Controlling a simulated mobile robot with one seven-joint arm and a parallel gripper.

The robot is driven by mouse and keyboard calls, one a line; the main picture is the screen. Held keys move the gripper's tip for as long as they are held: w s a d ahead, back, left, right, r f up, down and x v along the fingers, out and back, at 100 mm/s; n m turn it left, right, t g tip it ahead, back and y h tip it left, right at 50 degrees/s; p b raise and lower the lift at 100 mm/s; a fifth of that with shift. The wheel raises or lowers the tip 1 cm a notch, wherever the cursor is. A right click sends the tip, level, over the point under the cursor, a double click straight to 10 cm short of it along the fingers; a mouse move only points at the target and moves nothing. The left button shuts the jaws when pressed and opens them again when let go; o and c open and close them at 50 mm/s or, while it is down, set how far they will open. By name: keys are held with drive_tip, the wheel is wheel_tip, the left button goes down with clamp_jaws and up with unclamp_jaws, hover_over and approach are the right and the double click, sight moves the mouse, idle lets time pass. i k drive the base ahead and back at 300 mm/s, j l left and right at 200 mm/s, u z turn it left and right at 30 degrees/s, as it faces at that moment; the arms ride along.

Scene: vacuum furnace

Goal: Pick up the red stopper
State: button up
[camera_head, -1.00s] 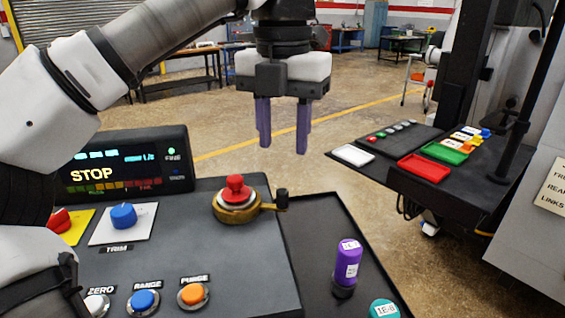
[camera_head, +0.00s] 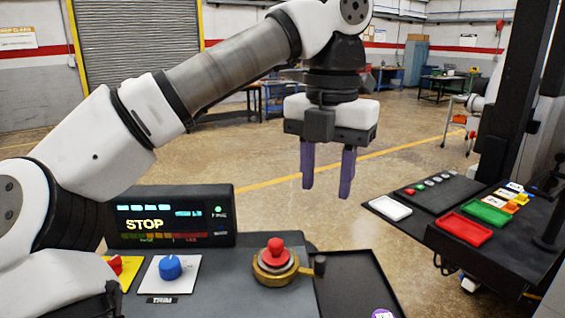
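The red stopper (camera_head: 276,247) sits upright in a brass-coloured round fitting (camera_head: 262,274) on the dark console, right of the blue trim knob. The fitting has a side arm with a black knob (camera_head: 320,264) pointing right. My gripper (camera_head: 328,190) hangs in the air above and to the right of the stopper in the picture. Its two purple fingers point down and are apart, with nothing between them. The stopper's lower end is hidden in the fitting.
A display reading STOP (camera_head: 170,217) stands behind the blue knob (camera_head: 170,267). A black tray (camera_head: 355,280) adjoins the console at right, with a purple item (camera_head: 382,314) at the bottom edge. A side table holds red (camera_head: 463,229) and green (camera_head: 487,210) trays.

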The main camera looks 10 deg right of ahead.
sight(275, 255)
drive_tip(key=k, duration=1)
